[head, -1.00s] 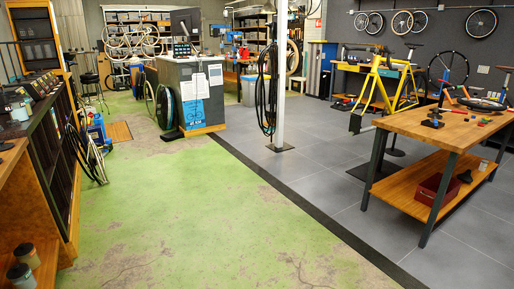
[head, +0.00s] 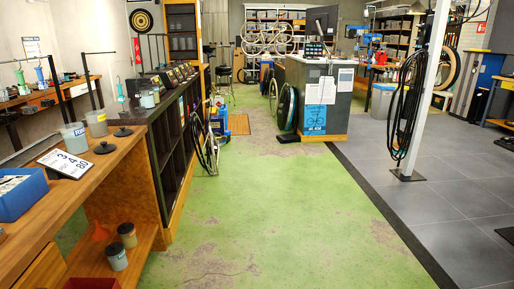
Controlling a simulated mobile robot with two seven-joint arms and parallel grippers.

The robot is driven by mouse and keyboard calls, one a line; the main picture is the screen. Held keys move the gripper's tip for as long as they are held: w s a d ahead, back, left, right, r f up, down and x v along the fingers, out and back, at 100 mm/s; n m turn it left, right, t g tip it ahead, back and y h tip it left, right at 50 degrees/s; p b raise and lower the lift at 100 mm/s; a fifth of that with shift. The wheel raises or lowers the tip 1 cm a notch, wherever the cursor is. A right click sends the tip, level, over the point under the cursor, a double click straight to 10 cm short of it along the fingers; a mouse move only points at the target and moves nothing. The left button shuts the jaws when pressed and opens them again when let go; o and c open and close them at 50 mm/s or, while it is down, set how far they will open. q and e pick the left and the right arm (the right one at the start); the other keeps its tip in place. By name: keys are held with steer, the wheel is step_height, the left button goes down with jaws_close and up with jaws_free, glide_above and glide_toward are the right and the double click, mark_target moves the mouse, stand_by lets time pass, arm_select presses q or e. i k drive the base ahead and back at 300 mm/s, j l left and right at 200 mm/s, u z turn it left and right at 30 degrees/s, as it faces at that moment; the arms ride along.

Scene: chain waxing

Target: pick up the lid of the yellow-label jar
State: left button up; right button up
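On the wooden bench at the left stand two greyish open-looking jars. The rear jar (head: 96,124) shows a small yellowish label, and the front jar (head: 74,138) shows a blue one. Two dark round lids with knobs lie on the bench: a nearer lid (head: 105,147) and a farther lid (head: 123,132). I cannot tell which lid belongs to which jar. On the shelf below stand two dark-lidded jars, a front jar (head: 117,257) and a rear jar (head: 127,235); their labels are too small to read. Neither of my grippers is in view.
A white number card (head: 66,163) and a blue bin (head: 22,194) sit on the wooden bench (head: 118,160). An orange funnel (head: 100,232) is on the lower shelf. A dark shelving unit (head: 172,140) stands behind. The green floor (head: 270,220) ahead is clear; a white post (head: 428,90) stands right.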

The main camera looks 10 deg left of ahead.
mark_target(123, 133)
steer(key=i+u, duration=0.25)
steer(key=i, duration=0.4)
steer(key=i+u, duration=0.3)
steer(key=i, duration=0.35)
